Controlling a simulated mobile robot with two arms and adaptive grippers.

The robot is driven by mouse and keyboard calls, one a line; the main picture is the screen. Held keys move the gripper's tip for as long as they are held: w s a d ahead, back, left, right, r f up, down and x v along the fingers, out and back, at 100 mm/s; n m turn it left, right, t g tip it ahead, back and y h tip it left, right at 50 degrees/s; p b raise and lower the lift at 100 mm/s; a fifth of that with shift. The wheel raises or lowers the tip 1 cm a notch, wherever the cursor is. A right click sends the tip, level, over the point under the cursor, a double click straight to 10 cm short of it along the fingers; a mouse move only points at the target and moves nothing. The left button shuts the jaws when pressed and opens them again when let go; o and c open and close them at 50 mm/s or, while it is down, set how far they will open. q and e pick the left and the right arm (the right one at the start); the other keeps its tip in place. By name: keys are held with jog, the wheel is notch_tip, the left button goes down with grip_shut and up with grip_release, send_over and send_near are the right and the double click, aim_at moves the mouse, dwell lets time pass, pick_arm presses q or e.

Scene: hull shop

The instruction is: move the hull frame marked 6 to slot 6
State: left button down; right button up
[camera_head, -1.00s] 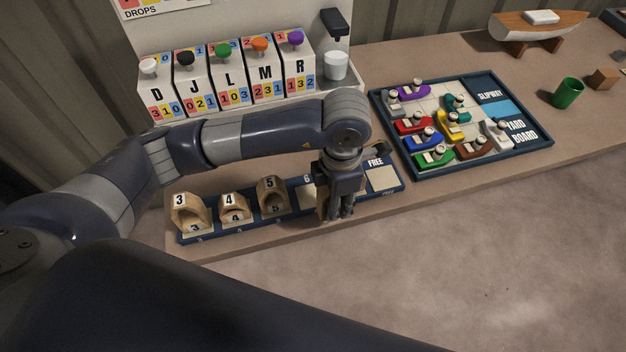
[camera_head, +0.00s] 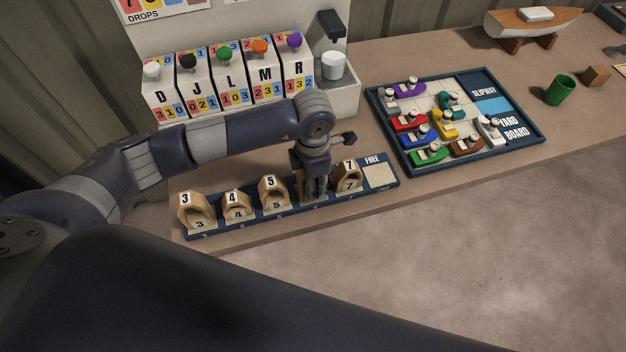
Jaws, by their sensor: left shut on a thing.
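My left gripper (camera_head: 316,195) points down over the slot 6 place of the dark blue rack (camera_head: 219,226), between frames 5 and 7. It is shut on a wooden hull frame (camera_head: 299,184), mostly hidden by the fingers. Its number cannot be read here. The frame is at or just above slot 6; whether it touches the rack cannot be told. Frame 3 (camera_head: 196,213), frame 4 (camera_head: 236,206), frame 5 (camera_head: 273,194) and frame 7 (camera_head: 347,177) stand upright on the rack. My right gripper is not in view.
The FREE place (camera_head: 379,174) at the rack's right end is empty. A yard board (camera_head: 506,154) with several coloured boats lies to the right. A lettered dispenser row (camera_head: 231,87) and a white cup (camera_head: 334,66) stand behind. The bench's front edge runs close before the rack.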

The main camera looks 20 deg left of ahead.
pick_arm(q)
jog(key=shift+f, duration=0.15)
jog(key=c, duration=1.2)
grip_release()
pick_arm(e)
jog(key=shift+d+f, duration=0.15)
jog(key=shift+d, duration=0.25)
pick_arm(q)
jog(key=shift+r, duration=0.35)
notch_tip(320, 180, up, 11)
jog(key=b, duration=0.3)
jog(key=shift+f, duration=0.15)
jog(key=shift+r, duration=0.5)
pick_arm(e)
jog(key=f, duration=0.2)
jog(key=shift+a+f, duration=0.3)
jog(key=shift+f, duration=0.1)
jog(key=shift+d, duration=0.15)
pick_arm(q)
jog(key=shift+s+f, duration=0.1)
jog(key=shift+s, duration=0.05)
